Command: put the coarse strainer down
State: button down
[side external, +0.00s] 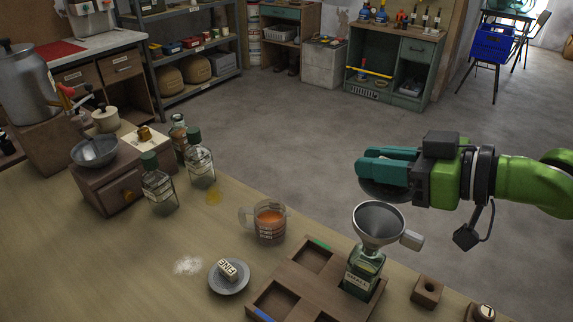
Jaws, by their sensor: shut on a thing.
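My gripper (372,168), with teal fingers, is at the right, above the funnel. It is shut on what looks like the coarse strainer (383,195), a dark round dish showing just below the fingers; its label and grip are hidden. A grey metal funnel (380,222) with a side grip block sits in the neck of a square glass bottle (363,275). The bottle stands upright in a compartment of the wooden tray (312,283). The strainer appears apart from the funnel. The fine strainer (229,277), a grey dish with a block marked FINE, lies on the table left of the tray.
A glass mug (270,223) of orange liquid stands behind the tray. White powder (188,265) lies left of the fine strainer. Stoppered bottles (158,188) stand by a wooden drawer box (108,182). A holed wooden block (428,291) is right of the tray. Front-left table is clear.

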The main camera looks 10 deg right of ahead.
aim_at(372, 202)
notch_tip(372, 202, down, 7)
jog(key=shift+r, duration=0.1)
dwell(0.4)
jog(key=shift+f, duration=0.25)
jog(key=c, duration=1)
grip_release()
